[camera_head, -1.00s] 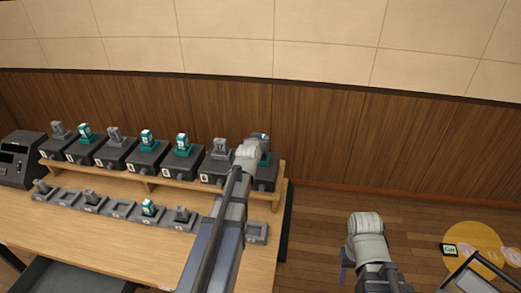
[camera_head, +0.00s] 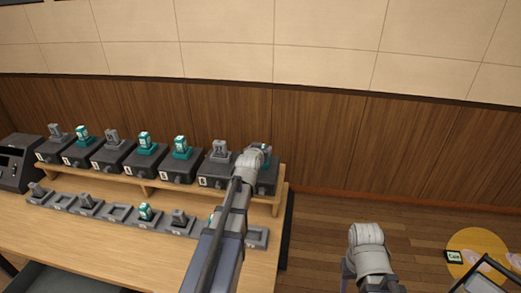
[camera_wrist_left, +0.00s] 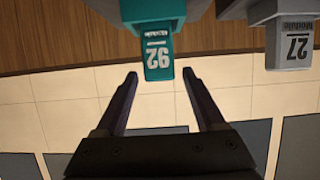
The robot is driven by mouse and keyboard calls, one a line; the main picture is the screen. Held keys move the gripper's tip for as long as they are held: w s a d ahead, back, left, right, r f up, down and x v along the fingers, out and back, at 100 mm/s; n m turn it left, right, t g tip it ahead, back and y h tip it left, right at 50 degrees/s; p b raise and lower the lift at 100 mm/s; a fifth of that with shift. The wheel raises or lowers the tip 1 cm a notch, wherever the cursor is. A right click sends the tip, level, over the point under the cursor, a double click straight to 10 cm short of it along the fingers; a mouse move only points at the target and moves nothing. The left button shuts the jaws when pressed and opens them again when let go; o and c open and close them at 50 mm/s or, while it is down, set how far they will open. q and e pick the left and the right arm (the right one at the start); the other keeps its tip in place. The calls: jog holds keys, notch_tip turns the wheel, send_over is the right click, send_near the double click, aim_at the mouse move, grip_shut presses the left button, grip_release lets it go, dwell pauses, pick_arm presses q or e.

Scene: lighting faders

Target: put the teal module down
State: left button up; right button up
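A teal module (camera_head: 266,148) stands at the right end of the raised rack row, partly hidden by my left wrist in the head view. In the left wrist view, a teal module (camera_wrist_left: 158,62) with a white-printed label lies ahead, between and just beyond the fingertips. My left gripper (camera_wrist_left: 160,75) is open, with a gap on both sides of that module. In the head view my left arm covers its fingers. My right arm's pale wrist (camera_head: 367,240) is at the lower right, away from the table; its fingertips do not show clearly.
The raised shelf (camera_head: 150,184) holds several dark units with grey and teal modules. A front row of trays (camera_head: 117,213) includes empty ones; a teal module (camera_head: 146,211) stands in one. A grey module (camera_wrist_left: 292,42) is beside the teal one in the left wrist view.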

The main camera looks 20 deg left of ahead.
pick_arm(q)
jog(key=shift+r, duration=0.1)
jog(key=shift+r+p, duration=0.15)
jog(key=shift+p, duration=0.15)
jog(key=p+v, duration=0.4)
jog(key=v, duration=0.8)
jog(key=s+d+f+m+g+h, duration=0.25)
jog(key=d+f, duration=0.25)
jog(key=d, duration=0.4)
jog(key=s+d+f+m+g+h, duration=0.1)
jog(key=s+d+f+g, duration=0.35)
jog(key=d, duration=0.45)
jog(key=s+d+f+m+g, duration=0.1)
jog(key=s+d+f+g, duration=0.1)
jog(key=s, duration=0.5)
jog(key=s+d+f+m+g+y, duration=0.1)
jog(key=s+d+f+m+g, duration=0.1)
jog(key=s+d+g, duration=0.2)
jog(key=s+d, duration=0.3)
jog(key=shift+g, duration=0.3)
